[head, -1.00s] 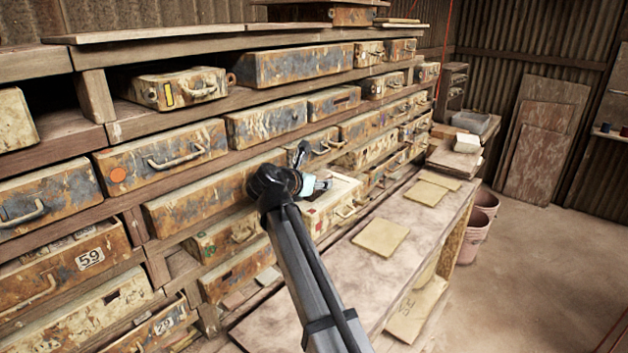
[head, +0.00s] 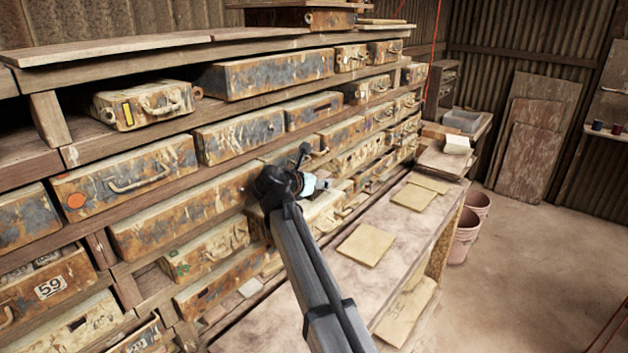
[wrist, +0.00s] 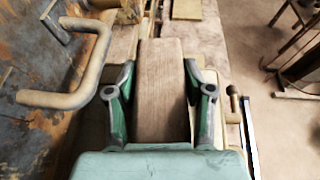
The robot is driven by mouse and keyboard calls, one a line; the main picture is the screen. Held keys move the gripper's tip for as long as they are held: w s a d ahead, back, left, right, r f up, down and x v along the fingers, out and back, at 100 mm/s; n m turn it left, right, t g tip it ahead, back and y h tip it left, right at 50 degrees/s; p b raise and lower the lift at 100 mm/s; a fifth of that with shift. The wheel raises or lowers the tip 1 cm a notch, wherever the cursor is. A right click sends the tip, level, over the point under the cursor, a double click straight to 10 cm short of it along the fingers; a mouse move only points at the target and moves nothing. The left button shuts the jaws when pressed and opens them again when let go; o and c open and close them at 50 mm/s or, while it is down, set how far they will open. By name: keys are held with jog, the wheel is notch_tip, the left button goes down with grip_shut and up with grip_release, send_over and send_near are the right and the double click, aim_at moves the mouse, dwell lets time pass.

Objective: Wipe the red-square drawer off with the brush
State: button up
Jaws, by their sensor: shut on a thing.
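My gripper (head: 322,184) is beside the drawer rack, above a pulled-out pale drawer (head: 322,212). My arm hides part of that drawer, and I cannot make out a red square on it now. In the wrist view my gripper (wrist: 159,76) has its green fingers closed on both sides of a brown wooden block, which looks like the brush (wrist: 161,100). Its bristles are hidden. A worn drawer front with a bent metal handle (wrist: 66,98) is close on the left in the wrist view. I cannot tell whether the brush touches anything.
Rows of rusty drawers, one with an orange dot (head: 76,201) and one with a yellow mark (head: 128,113), fill the rack. A bench (head: 385,270) with flat tiles (head: 366,244) runs alongside. Pink buckets (head: 465,238) stand beyond it.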

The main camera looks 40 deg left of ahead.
aim_at(332, 197)
jog(key=shift+d, duration=0.65)
jog(key=shift+s+d+p, duration=0.3)
jog(key=shift+d+p, duration=0.2)
jog(key=shift+d, duration=0.3)
jog(key=shift+d+p, duration=0.4)
jog(key=shift+d, duration=0.7)
jog(key=shift+d+r+p, duration=0.15)
jog(key=shift+r+p, duration=0.1)
jog(key=shift+p, duration=0.05)
jog(key=shift+r+p, duration=0.35)
jog(key=shift+r, duration=0.4)
jog(key=shift+r+p, duration=1.05)
jog(key=shift+r, duration=0.6)
notch_tip(332, 197, up, 2)
jog(key=shift+r, duration=0.2)
jog(key=shift+f+y, duration=0.1)
jog(key=shift+y, duration=0.2)
